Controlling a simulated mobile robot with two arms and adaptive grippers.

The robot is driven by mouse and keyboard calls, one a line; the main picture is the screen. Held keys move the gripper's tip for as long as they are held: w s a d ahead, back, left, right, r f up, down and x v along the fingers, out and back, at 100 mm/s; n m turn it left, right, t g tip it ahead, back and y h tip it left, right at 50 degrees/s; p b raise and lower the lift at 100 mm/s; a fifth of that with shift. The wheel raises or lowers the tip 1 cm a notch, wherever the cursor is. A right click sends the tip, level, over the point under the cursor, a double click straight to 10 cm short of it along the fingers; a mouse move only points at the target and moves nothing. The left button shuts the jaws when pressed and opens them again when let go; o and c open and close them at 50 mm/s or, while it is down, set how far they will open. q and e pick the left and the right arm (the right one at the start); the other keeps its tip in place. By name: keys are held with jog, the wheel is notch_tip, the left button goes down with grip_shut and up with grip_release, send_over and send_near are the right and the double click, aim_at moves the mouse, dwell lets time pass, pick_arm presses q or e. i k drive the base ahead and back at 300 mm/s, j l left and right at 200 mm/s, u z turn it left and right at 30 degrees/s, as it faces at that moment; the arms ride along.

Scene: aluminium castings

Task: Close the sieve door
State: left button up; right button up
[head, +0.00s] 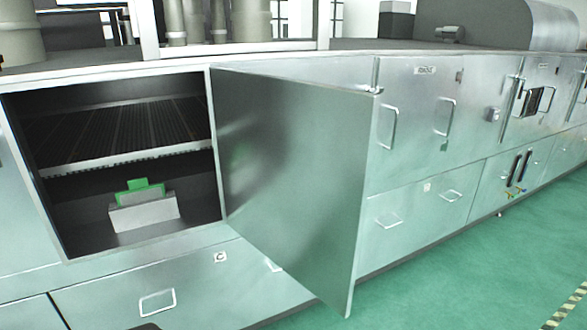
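The sieve door (295,170) is a flat metal panel standing wide open. It is hinged at the right side of the cabinet opening and swings out towards the front right. Its free edge (362,205) is at the right, apart from the cabinet front. The open compartment (65,212) at the left shows a dark slatted sieve rack (125,138) and, below it, a grey block (143,214) with a green part (140,190) on top. The door hides some of the cabinet front behind it. Neither gripper can be made out.
Closed cabinet doors (418,115) and drawers (408,215) with bar handles run to the right. A drawer handle (157,301) sticks out below the opening. A small dark shape at the bottom edge is unclear. Green floor (470,265) lies free at the right.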

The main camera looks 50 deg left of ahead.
aim_at(295, 155)
jog(key=i+l+u, duration=0.1)
jog(key=i, duration=0.8)
jog(key=i+u, duration=0.2)
jog(key=u, duration=0.25)
jog(key=i+l+u, duration=0.2)
jog(key=u, duration=0.25)
jog(key=i+l+u, duration=0.2)
jog(key=u, duration=0.3)
jog(key=i+u, duration=0.2)
jog(key=u, duration=0.3)
jog(key=i+l+u, duration=0.15)
jog(key=u, duration=0.35)
jog(key=i+l+u, duration=0.15)
jog(key=u, duration=0.35)
jog(key=i+l+u, duration=0.1)
jog(key=u, duration=0.4)
jog(key=k+l+u, duration=0.15)
jog(key=k+l, duration=0.25)
jog(key=l, duration=0.15)
jog(key=k+l+u, duration=0.15)
jog(key=k+l, duration=0.3)
jog(key=l, duration=0.1)
